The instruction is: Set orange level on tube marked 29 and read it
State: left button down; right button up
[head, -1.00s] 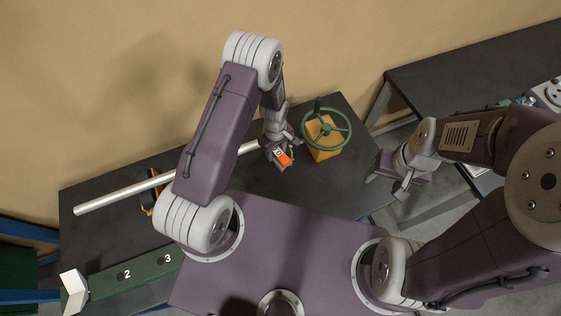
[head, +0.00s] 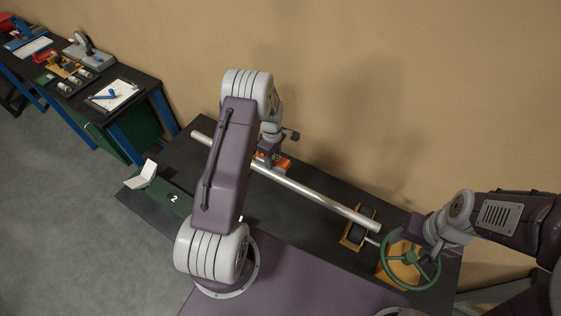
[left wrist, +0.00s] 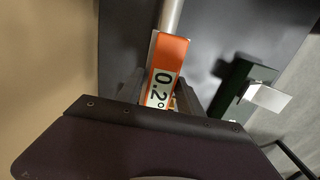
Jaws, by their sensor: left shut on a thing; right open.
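The orange level (head: 284,163) is in my left gripper (head: 268,158), lined up along the long silver tube (head: 310,192) on the dark table. In the left wrist view the level (left wrist: 168,55) has a display reading 0.2°, and the tube (left wrist: 172,14) runs out beyond its far end. I cannot tell whether the level touches the tube. No number 29 is visible on the tube. My right gripper (head: 432,240) is open and empty at the green handwheel (head: 412,262); whether it touches the rim is unclear.
The tube's right end lies near a wooden cradle (head: 358,228). A yellow block (head: 398,268) sits under the handwheel. Another bench (head: 95,100) with tools is at the far left.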

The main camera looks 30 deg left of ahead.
pick_arm(q)
jog(key=b, duration=0.3)
send_over(275, 173)
jog(key=shift+f, duration=2.2)
jog(key=shift+a+f, duration=0.1)
jog(key=shift+f, duration=0.2)
jog(key=shift+f+b, duration=0.1)
jog(key=shift+b, duration=0.2)
jog(key=shift+f+b, duration=0.85)
jog(key=shift+f, duration=0.1)
jog(key=shift+f+b, duration=0.4)
jog(key=shift+f, duration=0.05)
